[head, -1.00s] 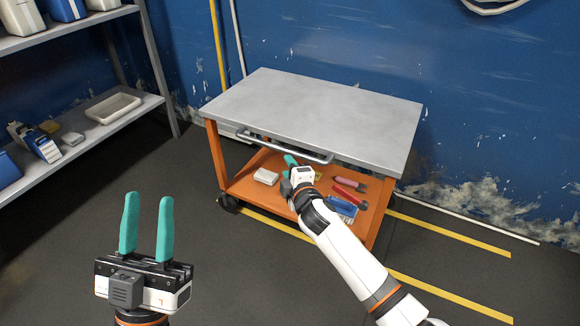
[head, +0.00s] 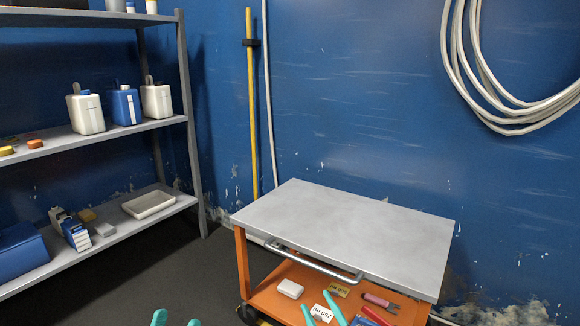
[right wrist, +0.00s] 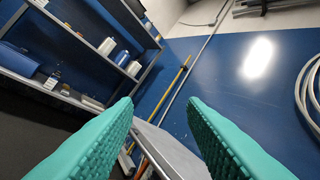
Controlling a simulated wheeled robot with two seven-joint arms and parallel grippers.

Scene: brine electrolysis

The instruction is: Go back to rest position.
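My left gripper (head: 176,320) shows only its two teal fingertips at the bottom edge of the head view; they stand apart with nothing between them. My right gripper (head: 321,311) shows its teal fingertips in front of the cart's lower shelf in the head view. In the right wrist view its two fingers (right wrist: 160,105) are wide apart and empty. The rest of both grippers is cut off in the head view.
An orange cart (head: 242,262) has a bare grey top (head: 345,222). Its lower shelf holds a white box (head: 290,288), red-handled pliers (head: 380,301) and small labels. A grey rack (head: 186,120) with bottles and boxes stands left. Hose loops (head: 490,110) hang on the blue wall.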

